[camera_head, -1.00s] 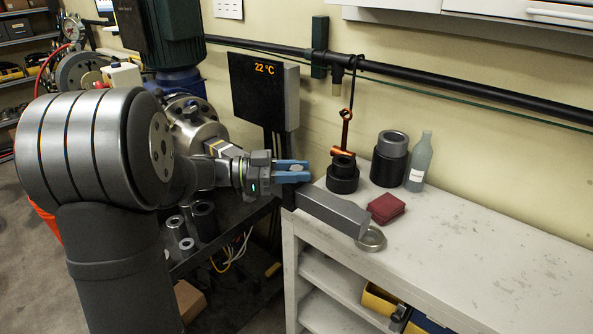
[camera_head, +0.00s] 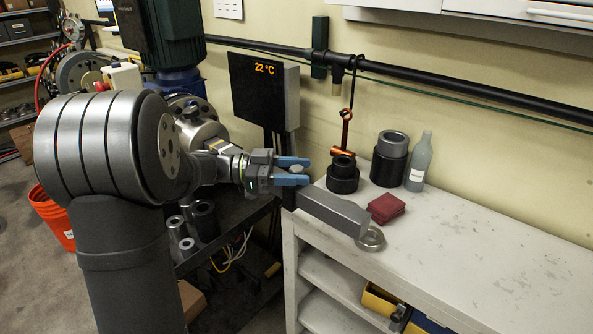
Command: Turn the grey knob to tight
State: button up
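The grey knob (camera_head: 297,169) is a small round piece near the left end of a dark grey bar (camera_head: 333,212). The bar lies at the left end of the light workbench and ends in a grey ring. My gripper (camera_head: 297,171) reaches in from the left with two blue fingers, one on the far side of the knob and one on the near side. The fingers stand apart, and the near finger hides part of the knob. Any contact between fingers and knob is too small to make out. No tightness mark can be read.
A black socket (camera_head: 342,180) with a copper-coloured piece, a black-and-grey cylinder (camera_head: 388,170), a bottle (camera_head: 419,165) and a folded red cloth (camera_head: 386,208) stand behind or right of the bar. A dark display box (camera_head: 257,90) is behind my gripper. The right benchtop (camera_head: 490,245) is clear.

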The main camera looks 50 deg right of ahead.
jog(key=shift+w, duration=0.1)
jog(key=v, duration=1.7)
jog(key=shift+a, duration=0.1)
jog(key=s+r+n+t+h, duration=0.5)
jog(key=s+t+h, duration=0.15)
jog(key=s, duration=0.25)
jog(key=s+a+f+n+t, duration=0.5)
jog(key=s+a+n+t, duration=0.2)
jog(key=t, duration=0.3)
jog(key=shift+h, duration=0.25)
jog(key=d, duration=0.5)
jog(key=w+d, duration=0.1)
jog(key=d, duration=0.5)
jog(key=w+d, duration=0.1)
jog(key=d, duration=0.5)
jog(key=shift+d+r, duration=0.1)
jog(key=shift+d, duration=0.15)
jog(key=shift+w, duration=0.1)
